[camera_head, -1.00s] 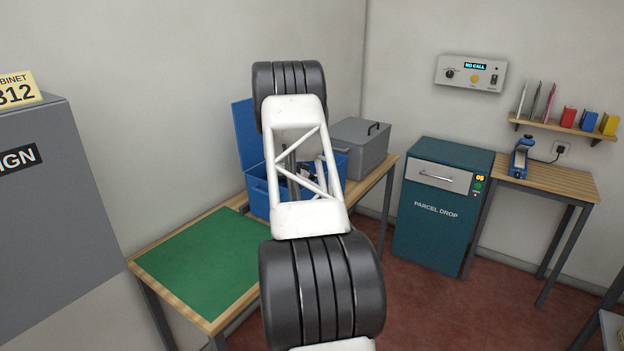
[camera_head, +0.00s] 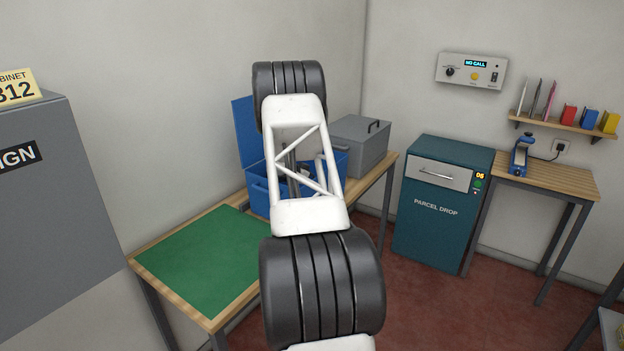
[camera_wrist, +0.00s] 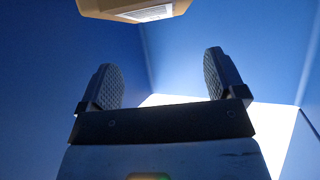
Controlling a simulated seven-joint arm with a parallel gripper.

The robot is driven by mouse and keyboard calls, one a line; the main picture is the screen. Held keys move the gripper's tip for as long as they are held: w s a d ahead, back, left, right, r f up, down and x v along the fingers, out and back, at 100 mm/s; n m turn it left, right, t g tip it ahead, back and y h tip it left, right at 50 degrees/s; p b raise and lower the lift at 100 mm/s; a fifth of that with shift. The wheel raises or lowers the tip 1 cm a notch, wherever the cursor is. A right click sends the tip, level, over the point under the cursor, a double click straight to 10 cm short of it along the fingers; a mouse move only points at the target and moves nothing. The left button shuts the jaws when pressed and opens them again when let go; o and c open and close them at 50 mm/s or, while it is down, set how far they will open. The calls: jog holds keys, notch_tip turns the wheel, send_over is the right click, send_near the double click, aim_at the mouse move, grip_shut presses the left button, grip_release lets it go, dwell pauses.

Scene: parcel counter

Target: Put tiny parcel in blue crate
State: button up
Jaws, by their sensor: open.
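The blue crate (camera_head: 256,190) stands on the bench with its blue lid (camera_head: 245,130) raised, partly hidden behind my arm. In the wrist view, blue crate walls (camera_wrist: 185,45) surround my gripper (camera_wrist: 165,75). Its two ridged fingers are apart with nothing between them. A tan parcel (camera_wrist: 105,8) with a white label shows at the top edge of the wrist view, beyond the fingertips and apart from them. Most of it is cut off by the picture edge. In the head view my arm hides the parcel and the fingers.
A grey lidded box (camera_head: 362,148) stands just right of the crate. A green mat (camera_head: 205,262) lies clear on the near bench. A teal parcel drop cabinet (camera_head: 432,225) stands to the right. A grey cabinet (camera_head: 60,200) is at the left.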

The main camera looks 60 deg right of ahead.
jog(key=shift+r, duration=0.1)
jog(key=shift+r, duration=0.5)
jog(key=shift+v, duration=2.75)
jog(key=shift+r, duration=0.1)
